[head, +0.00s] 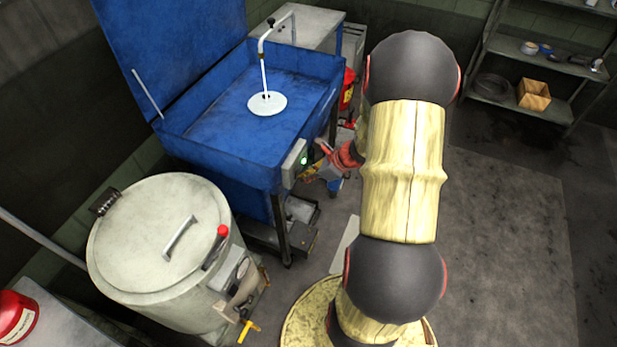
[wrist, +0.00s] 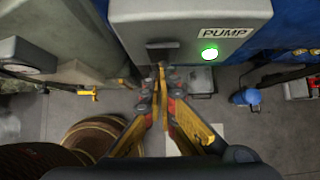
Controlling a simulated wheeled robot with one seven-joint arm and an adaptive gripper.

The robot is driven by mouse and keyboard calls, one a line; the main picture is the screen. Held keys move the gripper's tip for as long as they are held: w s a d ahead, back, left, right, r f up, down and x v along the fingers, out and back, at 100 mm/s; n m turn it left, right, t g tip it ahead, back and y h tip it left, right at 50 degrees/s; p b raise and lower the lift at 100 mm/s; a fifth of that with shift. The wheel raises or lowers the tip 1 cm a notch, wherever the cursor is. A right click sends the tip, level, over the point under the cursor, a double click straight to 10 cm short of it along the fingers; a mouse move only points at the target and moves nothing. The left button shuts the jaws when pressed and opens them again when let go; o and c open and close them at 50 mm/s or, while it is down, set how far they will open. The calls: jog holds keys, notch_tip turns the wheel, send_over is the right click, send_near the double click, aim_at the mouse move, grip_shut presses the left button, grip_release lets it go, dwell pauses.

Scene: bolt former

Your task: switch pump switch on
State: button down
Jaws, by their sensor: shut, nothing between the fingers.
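The grey pump switch box (head: 292,165) is mounted on the front right corner of the blue parts washer (head: 215,120). In the wrist view the box (wrist: 185,28) carries a PUMP label (wrist: 225,33), a lit green lamp (wrist: 209,52) and a dark switch lever (wrist: 163,45). My gripper (wrist: 160,72) is shut and empty, with its tips just below the lever. I cannot tell whether they touch it. In the head view my gripper (head: 316,166) is beside the box, partly hidden by my arm.
A large pale drum (head: 140,255) with a lid and red-knobbed handle stands at the front left. A red can (head: 15,315) is at the lower left. A shelf (head: 555,60) stands at the back right. The floor (head: 510,220) on the right is clear.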

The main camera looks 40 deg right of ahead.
jog(key=shift+r, duration=0.15)
jog(key=shift+r+p, duration=0.75)
jog(key=shift+d, duration=0.1)
